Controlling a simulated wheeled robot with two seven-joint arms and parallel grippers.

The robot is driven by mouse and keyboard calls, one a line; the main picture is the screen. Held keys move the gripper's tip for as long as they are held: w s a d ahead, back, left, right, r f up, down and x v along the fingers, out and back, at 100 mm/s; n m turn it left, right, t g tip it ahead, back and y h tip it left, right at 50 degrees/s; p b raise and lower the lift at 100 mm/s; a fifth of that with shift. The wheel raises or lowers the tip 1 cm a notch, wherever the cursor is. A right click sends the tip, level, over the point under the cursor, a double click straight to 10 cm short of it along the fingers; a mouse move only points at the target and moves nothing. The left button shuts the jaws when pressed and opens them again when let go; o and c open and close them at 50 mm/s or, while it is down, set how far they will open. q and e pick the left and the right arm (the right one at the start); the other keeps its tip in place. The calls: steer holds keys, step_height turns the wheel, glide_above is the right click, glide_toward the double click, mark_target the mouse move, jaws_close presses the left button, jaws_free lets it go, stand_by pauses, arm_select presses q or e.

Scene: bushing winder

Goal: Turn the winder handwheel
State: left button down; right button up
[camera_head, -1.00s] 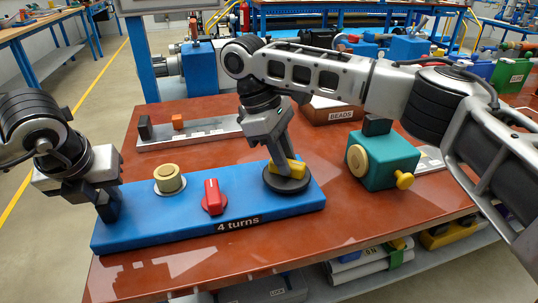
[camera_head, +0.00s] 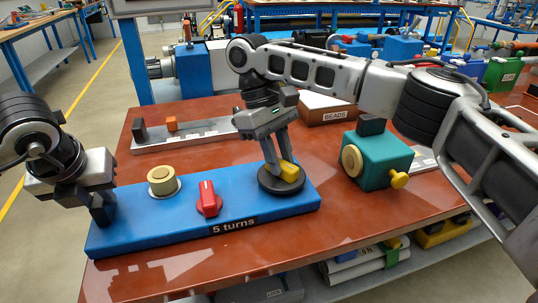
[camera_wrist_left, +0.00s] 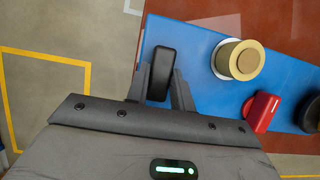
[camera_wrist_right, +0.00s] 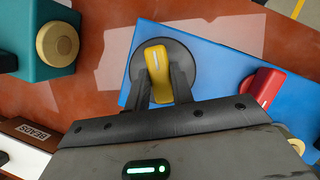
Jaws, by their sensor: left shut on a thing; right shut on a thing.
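The winder is a blue base (camera_head: 150,235) with a front label reading "5 turns". At its right end is the handwheel, a black disc (camera_head: 268,185) with a yellow grip (camera_head: 289,172) on top. My right gripper (camera_head: 279,165) points down and is shut on the yellow grip, clearly seen between the fingers in the right wrist view (camera_wrist_right: 157,65). My left gripper (camera_head: 101,214) is shut on an upright black block (camera_wrist_left: 160,70) at the base's left end. A cream spool (camera_head: 163,180) and a red knob (camera_head: 208,199) stand between the grippers.
A teal box (camera_head: 375,165) with yellow knobs stands to the right, partly near my right arm. Behind are a grey rail (camera_head: 195,134) with small blocks and a box marked BEADS (camera_head: 330,114). The red tabletop (camera_head: 190,270) is clear in front of the base.

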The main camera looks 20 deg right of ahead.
steer(key=o, duration=1)
steer(key=shift+r, duration=0.1)
steer(key=v, duration=1.2)
arm_select(q)
steer(key=c, duration=1.1)
jaws_free()
steer(key=shift+r, duration=0.1)
